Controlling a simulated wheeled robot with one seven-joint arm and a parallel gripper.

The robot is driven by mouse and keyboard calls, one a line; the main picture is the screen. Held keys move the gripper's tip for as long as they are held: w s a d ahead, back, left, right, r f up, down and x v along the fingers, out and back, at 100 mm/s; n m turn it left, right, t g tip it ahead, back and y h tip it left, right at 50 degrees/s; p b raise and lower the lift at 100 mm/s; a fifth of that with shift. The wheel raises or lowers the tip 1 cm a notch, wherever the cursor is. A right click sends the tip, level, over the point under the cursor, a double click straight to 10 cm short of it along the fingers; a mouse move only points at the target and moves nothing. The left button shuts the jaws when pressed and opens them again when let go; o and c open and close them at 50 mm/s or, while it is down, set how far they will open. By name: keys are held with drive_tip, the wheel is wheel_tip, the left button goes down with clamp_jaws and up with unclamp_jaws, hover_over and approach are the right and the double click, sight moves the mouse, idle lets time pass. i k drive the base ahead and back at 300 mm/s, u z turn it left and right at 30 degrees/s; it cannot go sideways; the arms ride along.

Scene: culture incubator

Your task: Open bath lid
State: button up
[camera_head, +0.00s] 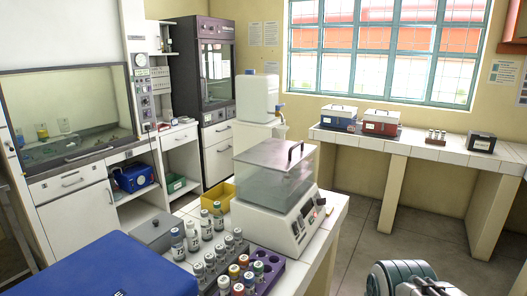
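The bath (300,224) is a white bench-top unit with a control panel on its front right side. It stands on the white bench in the middle of the view. Its lid (270,180) is a clear, boxy cover that sits down on the body and looks closed. My gripper's fingers are not in view.
Several capped bottles (192,240) and a purple tube rack (272,268) crowd the bench left of and before the bath. A yellow bin (216,197) is behind them. A blue box (105,270) fills the lower left. Open floor (362,235) lies to the right.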

sight(282, 156)
drive_tip(key=u, duration=0.3)
drive_tip(key=k, duration=0.6)
drive_tip(key=z, duration=0.9)
drive_tip(key=i, duration=1.35)
drive_tip(key=u, duration=0.15)
